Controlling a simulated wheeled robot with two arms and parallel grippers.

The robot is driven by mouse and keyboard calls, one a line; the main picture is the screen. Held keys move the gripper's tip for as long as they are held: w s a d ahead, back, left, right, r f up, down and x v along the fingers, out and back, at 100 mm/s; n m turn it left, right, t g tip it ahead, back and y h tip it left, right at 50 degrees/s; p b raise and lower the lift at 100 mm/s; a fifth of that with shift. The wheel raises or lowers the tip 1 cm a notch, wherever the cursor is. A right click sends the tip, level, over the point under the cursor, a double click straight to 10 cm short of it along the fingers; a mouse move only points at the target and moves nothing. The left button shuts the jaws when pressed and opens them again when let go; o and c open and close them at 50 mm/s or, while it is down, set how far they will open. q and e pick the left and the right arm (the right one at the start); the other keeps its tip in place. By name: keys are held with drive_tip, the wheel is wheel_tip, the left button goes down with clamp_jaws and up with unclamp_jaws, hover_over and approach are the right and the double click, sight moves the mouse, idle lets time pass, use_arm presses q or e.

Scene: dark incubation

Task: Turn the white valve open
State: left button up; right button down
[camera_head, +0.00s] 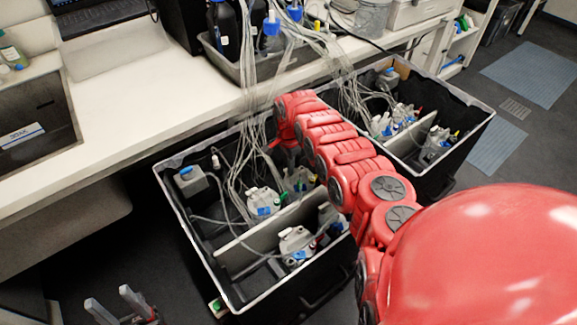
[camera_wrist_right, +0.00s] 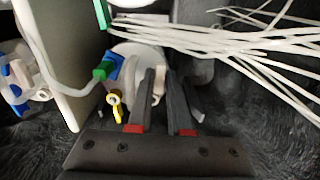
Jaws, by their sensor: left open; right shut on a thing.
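In the right wrist view my right gripper (camera_wrist_right: 163,76) has its two dark fingers close together, closed on a small white valve (camera_wrist_right: 158,91). The valve sits in front of a white-lidded vessel (camera_wrist_right: 128,55) and is partly hidden by the fingers. In the head view my red right arm reaches over the near black bin, and its gripper is mostly hidden behind the arm. My left gripper (camera_head: 112,300) is low at the bottom left, open and empty, outside the bin. I cannot make out the white valve in the head view.
The near black bin (camera_head: 200,262) holds several vessels and a grey divider (camera_head: 268,236). A second black bin (camera_head: 476,118) stands beyond my arm. Clear tubes (camera_head: 256,90) hang from the white bench (camera_head: 150,110) into both bins. A yellow fitting (camera_wrist_right: 116,106) is left of the fingers.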

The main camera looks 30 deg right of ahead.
drive_tip(key=shift+n, duration=0.4)
drive_tip(key=n+p, duration=0.1)
drive_tip(key=n, duration=0.1)
drive_tip(key=shift+n, duration=0.4)
drive_tip(key=n, duration=0.5)
drive_tip(key=shift+p, duration=0.4)
drive_tip(key=n, duration=0.9)
drive_tip(key=shift+n, duration=0.3)
drive_tip(key=c, duration=1.1)
unclamp_jaws()
